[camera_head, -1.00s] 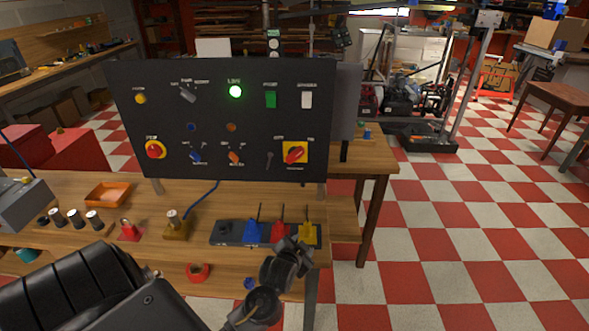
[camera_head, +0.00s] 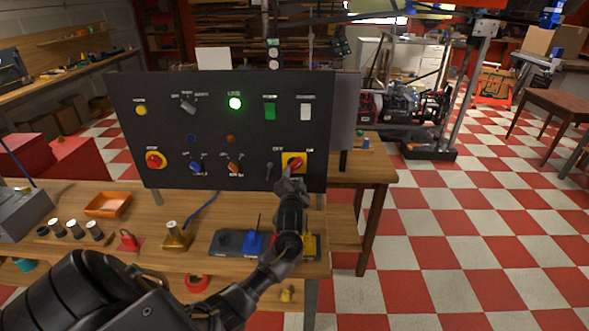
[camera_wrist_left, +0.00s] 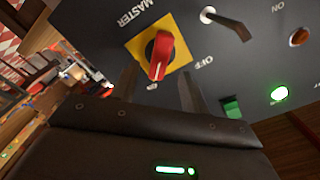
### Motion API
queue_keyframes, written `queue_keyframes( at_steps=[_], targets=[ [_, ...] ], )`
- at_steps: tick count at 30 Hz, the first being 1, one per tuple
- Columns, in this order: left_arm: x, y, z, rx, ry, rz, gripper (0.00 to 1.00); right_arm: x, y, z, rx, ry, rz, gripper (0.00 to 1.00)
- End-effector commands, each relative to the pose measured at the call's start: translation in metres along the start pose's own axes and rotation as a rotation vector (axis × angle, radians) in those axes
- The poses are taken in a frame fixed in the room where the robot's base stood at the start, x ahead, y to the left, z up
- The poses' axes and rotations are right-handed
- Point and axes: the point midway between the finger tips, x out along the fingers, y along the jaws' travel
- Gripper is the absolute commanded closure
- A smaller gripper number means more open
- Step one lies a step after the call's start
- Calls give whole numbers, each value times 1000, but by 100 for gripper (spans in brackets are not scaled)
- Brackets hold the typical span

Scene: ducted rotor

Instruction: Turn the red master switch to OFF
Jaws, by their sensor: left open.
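The red master switch (camera_head: 297,162) is a rotary handle on a yellow plate at the lower right of the black panel (camera_head: 215,121). Its handle tilts up and right, toward the ON side. In the left wrist view the red handle (camera_wrist_left: 158,58) stands out from its yellow plate (camera_wrist_left: 180,53), with MASTER and OFF lettering beside it. My left gripper (camera_head: 290,181) is open just below and in front of the switch. In the wrist view its two fingers point at the panel, spread to either side of the handle's end; I see no clear contact. My right gripper is out of view.
A key-like lever (camera_head: 269,171) sits just left of the switch. A lit green lamp (camera_head: 235,103) is higher on the panel. Below, my arm passes over a dark tray (camera_head: 228,243) with a blue piece and a yellow piece. An orange bin (camera_head: 108,204) stands left on the bench.

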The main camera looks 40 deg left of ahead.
Motion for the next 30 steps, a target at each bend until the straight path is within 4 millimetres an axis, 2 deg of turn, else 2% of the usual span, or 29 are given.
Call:
queue_keyframes(
  at_steps=[3,9,21,30],
  targets=[
    [22,-2,-1,2,-1,-1,55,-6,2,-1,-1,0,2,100],
    [44,-1,0,2,-1,0,55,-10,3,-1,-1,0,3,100],
    [51,0,0,-1,1,1,55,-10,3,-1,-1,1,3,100],
    [51,1,0,-1,0,1,92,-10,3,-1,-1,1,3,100]
  ],
)
